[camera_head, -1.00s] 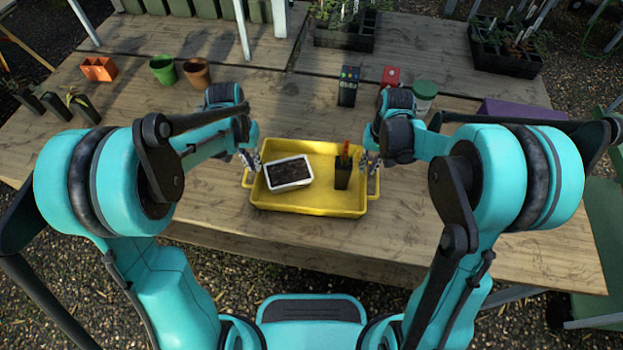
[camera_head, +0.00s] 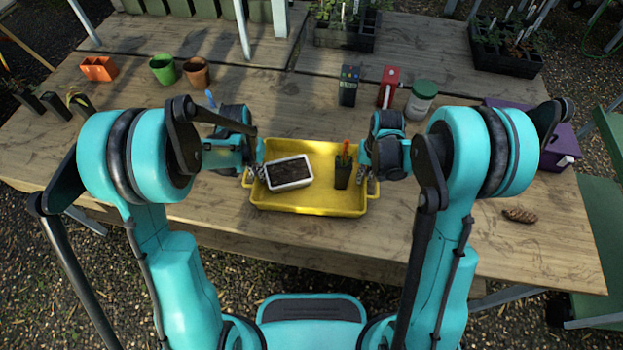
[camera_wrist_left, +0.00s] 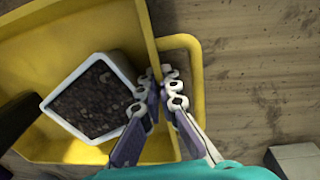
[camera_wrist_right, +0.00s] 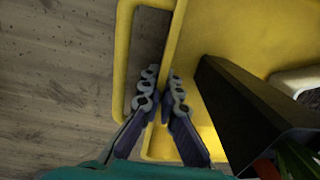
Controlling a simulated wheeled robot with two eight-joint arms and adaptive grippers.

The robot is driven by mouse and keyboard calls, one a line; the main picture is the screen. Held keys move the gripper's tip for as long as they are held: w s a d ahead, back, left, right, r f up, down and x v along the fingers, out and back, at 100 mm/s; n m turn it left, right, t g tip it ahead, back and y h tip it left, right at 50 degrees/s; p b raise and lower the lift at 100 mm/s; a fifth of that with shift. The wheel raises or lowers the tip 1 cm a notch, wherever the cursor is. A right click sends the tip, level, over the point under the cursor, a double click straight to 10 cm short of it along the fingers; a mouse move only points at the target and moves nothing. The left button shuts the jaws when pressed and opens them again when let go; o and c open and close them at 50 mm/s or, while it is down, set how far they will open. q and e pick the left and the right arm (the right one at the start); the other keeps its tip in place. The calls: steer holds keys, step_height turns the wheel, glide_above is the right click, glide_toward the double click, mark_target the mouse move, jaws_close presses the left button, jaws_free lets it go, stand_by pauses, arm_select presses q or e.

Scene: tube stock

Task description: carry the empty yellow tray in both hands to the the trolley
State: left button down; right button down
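The yellow tray (camera_head: 300,208) sits on the wooden table at its near edge and is not empty. It holds a white tub of dark soil (camera_head: 289,172) at left and a black pot (camera_head: 342,172) with a red-and-green plant at right. My left gripper (camera_head: 253,174) is at the tray's left side; in the left wrist view its fingers (camera_wrist_left: 160,95) close on the wall beside the handle. My right gripper (camera_head: 368,180) is at the right side; in the right wrist view its fingers (camera_wrist_right: 162,92) pinch the wall beside that handle.
Behind the tray stand a dark box (camera_head: 348,86), a red box (camera_head: 388,87) and a green-lidded jar (camera_head: 420,100). Orange, green and brown pots stand back left. A purple crate (camera_head: 553,152) and a pine cone (camera_head: 519,215) lie right. The table has free boards on both sides.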

stand_by(0.3)
